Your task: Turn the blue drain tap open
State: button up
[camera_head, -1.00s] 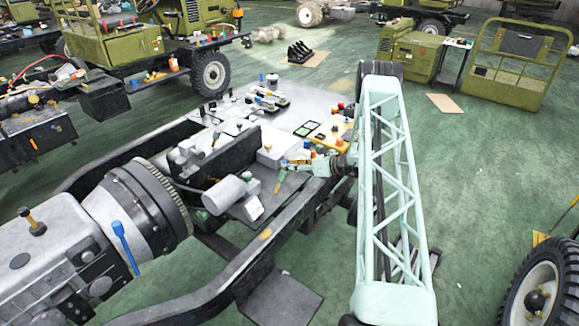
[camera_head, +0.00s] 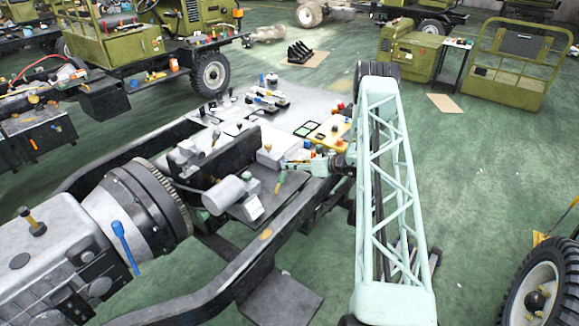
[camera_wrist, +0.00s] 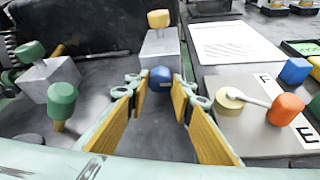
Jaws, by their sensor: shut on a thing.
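The blue drain tap (camera_wrist: 160,78) shows in the wrist view as a small dark blue knob on the grey deck, between my fingertips. My gripper (camera_wrist: 159,86) has its two yellow-padded fingers on either side of the knob and is shut on it. The knob's lower part and stem are hidden from this angle. In the head view my gripper (camera_head: 284,165) is small, low over the chassis deck beside the grey motor housing, and the tap cannot be made out there.
A green-capped knob (camera_wrist: 62,100) and a white block (camera_wrist: 50,80) stand left. A yellow-capped knob (camera_wrist: 158,20) on a white box is behind. An orange knob (camera_wrist: 286,108), a white lever (camera_wrist: 243,95) and a blue block (camera_wrist: 295,70) stand on the right panel.

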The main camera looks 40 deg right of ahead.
jog(key=shift+n+h+b, duration=0.3)
jog(key=shift+b, duration=0.4)
jog(key=n+h+b, duration=0.1)
jog(key=n+b, duration=0.1)
jog(key=b, duration=0.2)
jog(key=shift+a+f+t, duration=0.15)
jog(key=shift+t, duration=0.15)
jog(key=n+h+b, duration=0.1)
jog(key=b, duration=0.3)
jog(key=shift+n+h, duration=0.3)
jog(key=shift+n, duration=0.1)
jog(key=shift+n+b, duration=0.3)
jog(key=shift+b, duration=0.15)
jog(key=o, duration=0.9)
jog(key=shift+s+r, duration=0.2)
jog(key=shift+r, duration=0.05)
jog(key=shift+v, duration=5.85)
